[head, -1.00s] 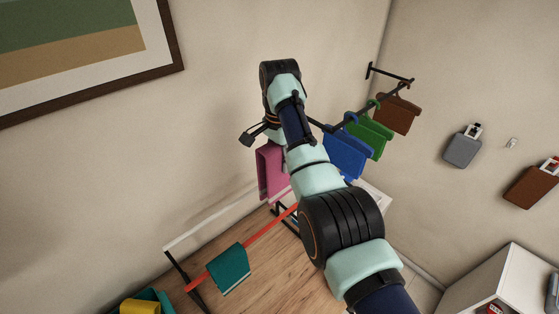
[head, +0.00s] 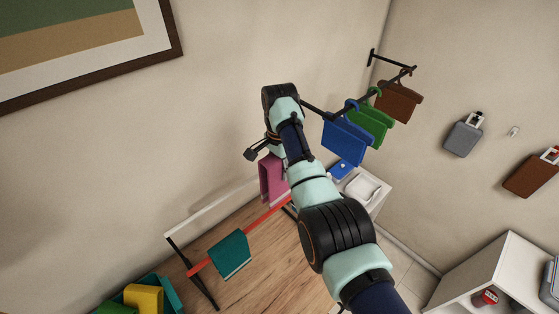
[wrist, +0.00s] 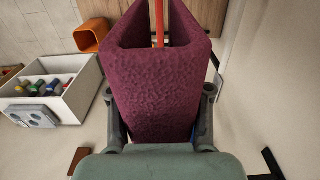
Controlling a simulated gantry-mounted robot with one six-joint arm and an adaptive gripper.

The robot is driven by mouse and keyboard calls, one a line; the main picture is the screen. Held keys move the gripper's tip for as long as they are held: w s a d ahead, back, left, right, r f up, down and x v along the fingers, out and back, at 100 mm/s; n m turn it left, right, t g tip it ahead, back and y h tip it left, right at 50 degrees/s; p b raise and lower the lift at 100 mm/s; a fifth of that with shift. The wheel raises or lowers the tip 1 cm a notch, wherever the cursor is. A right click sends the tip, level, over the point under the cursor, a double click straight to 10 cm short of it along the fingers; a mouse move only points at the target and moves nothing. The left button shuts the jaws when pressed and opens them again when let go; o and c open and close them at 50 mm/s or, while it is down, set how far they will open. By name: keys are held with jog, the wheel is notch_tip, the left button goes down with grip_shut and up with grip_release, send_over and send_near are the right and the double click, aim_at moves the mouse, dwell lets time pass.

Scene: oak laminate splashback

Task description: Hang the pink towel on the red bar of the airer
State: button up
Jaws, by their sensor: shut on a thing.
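The pink towel (head: 270,178) hangs folded from my gripper, above the far part of the airer. In the wrist view the towel (wrist: 155,95) fills the space between the fingers of my gripper (wrist: 159,100), which is shut on it. The towel's two layers spread apart toward the top of that view. The airer's red bar (head: 262,217) slants below the towel in the head view. In the wrist view the red bar (wrist: 159,18) shows between the spread layers; I cannot tell whether they touch it. My arm hides the bar's far end and the fingers in the head view.
A teal towel (head: 230,256) hangs on the near part of the red bar. The airer's white bar (head: 208,216) runs along the wall side. Blue (head: 346,138), green and brown cloths hang from a black wall rail at right. An orange container (wrist: 91,35) shows in the wrist view.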

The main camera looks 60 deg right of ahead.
notch_tip(320, 180, down, 4)
jog(key=shift+f, duration=0.1)
notch_tip(320, 180, down, 2)
jog(key=shift+f+b, duration=0.25)
jog(key=shift+b, duration=0.4)
notch_tip(320, 180, down, 17)
jog(key=b, duration=1.3)
jog(key=shift+r, duration=0.15)
jog(key=o, duration=1.3)
notch_tip(320, 180, up, 12)
